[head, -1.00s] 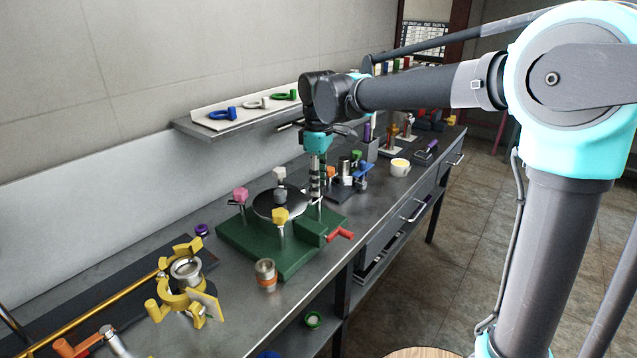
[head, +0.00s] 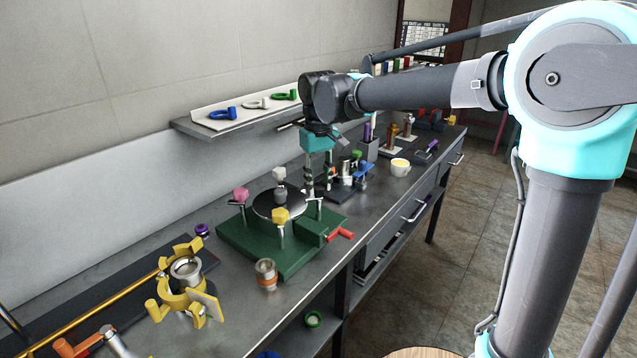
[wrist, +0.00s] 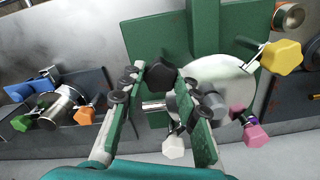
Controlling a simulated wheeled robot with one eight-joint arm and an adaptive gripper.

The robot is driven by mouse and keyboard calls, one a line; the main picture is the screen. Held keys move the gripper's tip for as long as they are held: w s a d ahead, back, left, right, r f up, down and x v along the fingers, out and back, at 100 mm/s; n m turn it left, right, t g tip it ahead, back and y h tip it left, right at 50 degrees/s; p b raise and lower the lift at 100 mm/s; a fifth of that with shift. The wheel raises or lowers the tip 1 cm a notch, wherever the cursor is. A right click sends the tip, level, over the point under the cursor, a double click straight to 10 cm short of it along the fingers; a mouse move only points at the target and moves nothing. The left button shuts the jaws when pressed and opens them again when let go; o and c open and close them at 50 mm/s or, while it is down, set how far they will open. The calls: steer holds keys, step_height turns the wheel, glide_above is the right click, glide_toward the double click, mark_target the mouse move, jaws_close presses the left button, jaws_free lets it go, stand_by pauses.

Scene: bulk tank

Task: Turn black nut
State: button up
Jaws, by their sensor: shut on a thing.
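The black nut (wrist: 163,73) shows in the wrist view between the fingertips of my gripper (wrist: 160,80), at the edge of a green fixture. My gripper (head: 318,192) points down and is shut on the nut. In the head view the nut is hidden by the fingers. The green fixture (head: 262,254) stands on the bench with a round plate (head: 268,207) on it. Around the plate stand a pink nut (head: 241,194), a white nut (head: 279,173) and a yellow nut (head: 280,216), each on a metal post.
A red handle (head: 341,234) sticks out at the fixture's right. A second fixture with blue, green and orange knobs (head: 357,172) is close behind my gripper. A yellow clamp ring (head: 182,290) and a metal cup (head: 266,273) are in front. A wall shelf (head: 240,121) hangs behind.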

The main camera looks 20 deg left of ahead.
mark_target(318, 186)
stand_by(0.3)
steer(key=o, duration=1.1)
steer(key=shift+o, duration=0.2)
steer(key=shift+r, duration=0.15)
step_height(318, 186, up, 12)
